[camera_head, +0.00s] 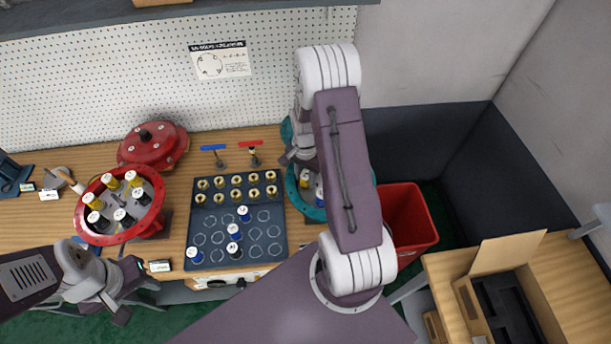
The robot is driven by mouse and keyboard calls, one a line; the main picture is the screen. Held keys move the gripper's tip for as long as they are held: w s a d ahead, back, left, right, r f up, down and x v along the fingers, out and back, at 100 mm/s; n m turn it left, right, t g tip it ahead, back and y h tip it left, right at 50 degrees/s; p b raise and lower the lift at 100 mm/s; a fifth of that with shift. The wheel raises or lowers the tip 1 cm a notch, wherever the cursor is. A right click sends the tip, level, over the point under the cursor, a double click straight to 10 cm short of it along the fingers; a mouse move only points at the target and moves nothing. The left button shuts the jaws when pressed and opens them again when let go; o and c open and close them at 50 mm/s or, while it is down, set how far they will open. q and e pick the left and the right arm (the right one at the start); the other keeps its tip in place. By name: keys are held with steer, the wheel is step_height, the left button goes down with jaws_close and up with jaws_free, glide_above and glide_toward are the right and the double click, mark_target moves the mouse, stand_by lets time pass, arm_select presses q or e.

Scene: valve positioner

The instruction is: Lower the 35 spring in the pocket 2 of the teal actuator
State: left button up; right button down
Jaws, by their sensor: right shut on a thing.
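The teal actuator (292,190) stands on the bench right of the dark tray, largely hidden by my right arm. Blue-and-white springs (304,181) show inside its ring; their numbers and pocket 2 cannot be made out. My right gripper (290,158) is over the far left part of the teal actuator, shut on a spring that the arm and gripper mostly hide. I cannot tell how far it is above the pocket. My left gripper (138,300) is open and empty at the bench's front edge, below the red actuator.
The dark tray (278,222) holds brass pieces at the back and several blue or black springs. The red actuator (78,214) holds yellow and black springs; a red cover (150,147) lies behind it. A red bin (408,218) and an open cardboard box (548,305) are at right.

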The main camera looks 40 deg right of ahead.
steer(key=c, duration=0.9)
jaws_free()
steer(key=shift+c, duration=0.2)
steer(key=shift+r, duration=0.1)
step_height(320, 180, up, 9)
steer(key=shift+f+b, duration=0.1)
steer(key=shift+b, duration=1)
